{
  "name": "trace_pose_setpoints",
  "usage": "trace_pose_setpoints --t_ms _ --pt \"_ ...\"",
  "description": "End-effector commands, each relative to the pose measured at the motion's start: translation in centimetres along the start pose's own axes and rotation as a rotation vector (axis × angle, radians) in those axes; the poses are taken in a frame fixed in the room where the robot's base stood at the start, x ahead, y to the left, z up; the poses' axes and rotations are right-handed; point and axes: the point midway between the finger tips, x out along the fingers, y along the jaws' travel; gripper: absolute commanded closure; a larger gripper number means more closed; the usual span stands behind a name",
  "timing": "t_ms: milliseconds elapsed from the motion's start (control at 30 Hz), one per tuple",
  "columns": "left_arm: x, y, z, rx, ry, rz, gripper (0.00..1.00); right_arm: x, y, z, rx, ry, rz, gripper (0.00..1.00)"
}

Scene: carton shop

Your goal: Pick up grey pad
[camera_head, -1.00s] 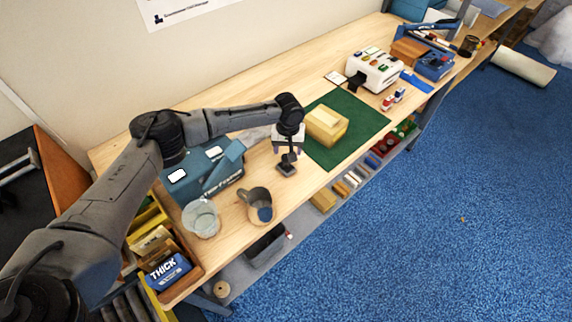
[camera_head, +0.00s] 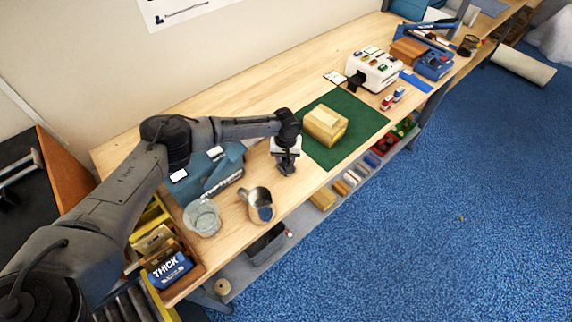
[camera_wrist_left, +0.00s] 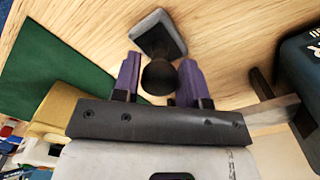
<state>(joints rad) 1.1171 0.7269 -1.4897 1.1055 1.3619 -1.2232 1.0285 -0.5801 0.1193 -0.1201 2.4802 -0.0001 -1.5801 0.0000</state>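The grey pad (camera_head: 287,170) lies on the wooden bench in front of the teal machine. In the left wrist view the pad (camera_wrist_left: 157,34) is a rounded grey block with a dark round knob (camera_wrist_left: 158,77) rising toward the camera. My left gripper (camera_head: 286,160) is above it, pointing down. In the left wrist view its purple fingers (camera_wrist_left: 160,72) are apart, one on each side of the knob, with visible gaps. My right gripper is in neither view.
A green mat (camera_head: 354,117) with a yellowish box (camera_head: 325,125) lies to the right. A metal mug (camera_head: 259,205) and a glass jar (camera_head: 202,217) stand to the left front. The teal machine (camera_head: 205,170) is close on the left. Bare wood lies behind the mat.

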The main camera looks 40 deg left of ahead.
Motion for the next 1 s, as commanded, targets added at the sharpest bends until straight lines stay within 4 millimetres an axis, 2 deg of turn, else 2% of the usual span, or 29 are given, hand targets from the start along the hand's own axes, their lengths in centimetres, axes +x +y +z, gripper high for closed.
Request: trace_pose_setpoints --t_ms 33,300,667,767,900,1000 --pt "0.0 0.0 0.0 0.000 0.000 0.000 0.66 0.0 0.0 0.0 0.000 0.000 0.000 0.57" --pt "0.0 0.0 0.0 0.000 0.000 0.000 0.90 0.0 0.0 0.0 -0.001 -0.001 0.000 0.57" --pt "-0.6 0.1 0.0 0.001 0.001 0.002 0.90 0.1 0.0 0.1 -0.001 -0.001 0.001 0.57" --pt "-1.5 0.0 0.0 0.000 0.001 0.002 0.90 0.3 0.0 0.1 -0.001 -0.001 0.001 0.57" --pt "-3.9 0.1 -0.1 0.001 0.003 0.005 0.90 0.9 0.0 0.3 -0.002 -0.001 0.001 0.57" --pt "-5.1 2.0 1.1 0.007 0.001 0.005 0.90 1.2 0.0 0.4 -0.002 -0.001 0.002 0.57"
